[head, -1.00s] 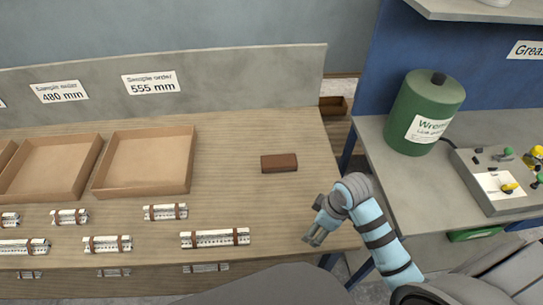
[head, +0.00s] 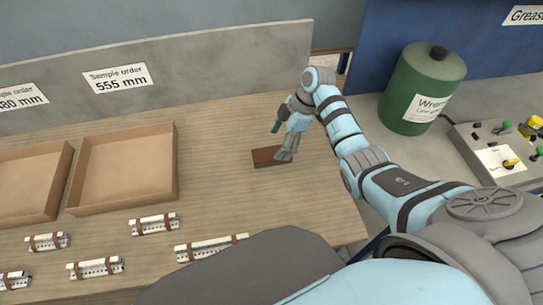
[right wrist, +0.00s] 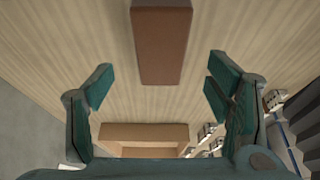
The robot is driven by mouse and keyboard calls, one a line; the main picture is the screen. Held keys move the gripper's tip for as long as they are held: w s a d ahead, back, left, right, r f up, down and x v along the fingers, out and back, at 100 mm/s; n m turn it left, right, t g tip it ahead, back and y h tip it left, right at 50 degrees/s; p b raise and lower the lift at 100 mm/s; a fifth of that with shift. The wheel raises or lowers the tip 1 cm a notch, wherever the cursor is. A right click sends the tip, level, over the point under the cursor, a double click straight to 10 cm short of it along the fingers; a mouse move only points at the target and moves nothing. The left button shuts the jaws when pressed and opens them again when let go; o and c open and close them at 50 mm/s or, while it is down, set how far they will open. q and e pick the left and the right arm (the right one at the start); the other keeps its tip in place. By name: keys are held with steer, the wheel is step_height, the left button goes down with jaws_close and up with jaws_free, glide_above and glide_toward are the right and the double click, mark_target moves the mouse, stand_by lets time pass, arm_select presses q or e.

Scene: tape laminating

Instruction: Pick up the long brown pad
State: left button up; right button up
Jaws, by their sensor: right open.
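The long brown pad (head: 265,157) lies flat on the wooden table in the head view, partly hidden behind my right gripper. In the right wrist view the brown pad (right wrist: 161,45) runs away from the camera at top centre, ahead of the fingers and between their lines. My right gripper (head: 284,157) is at the pad's right end in the head view. In the right wrist view the right gripper (right wrist: 155,88) has its fingers wide apart with nothing between the tips. Whether it touches the pad cannot be told. My left gripper is not in view.
Two open cardboard trays (head: 176,160) stand left of the pad, one cut off by the edge. Several banded silver bundles (head: 154,225) lie along the table's front. A green canister (head: 420,90) stands on the grey bench at right. Table around the pad is clear.

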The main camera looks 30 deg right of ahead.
steer(key=b+x, duration=0.1)
steer(key=x, duration=0.4)
steer(key=shift+f, duration=0.15)
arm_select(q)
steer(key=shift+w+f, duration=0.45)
arm_select(e)
steer(key=shift+s, duration=0.1)
steer(key=c, duration=1.2)
steer(key=shift+c, duration=0.2)
step_height(320, 180, up, 16)
steer(key=p, duration=0.4)
step_height(320, 180, up, 4)
steer(key=p, duration=0.3)
glide_above(272, 153)
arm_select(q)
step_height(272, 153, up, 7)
arm_select(e)
steer(key=shift+s+d, duration=0.1)
steer(key=shift+d, duration=0.1)
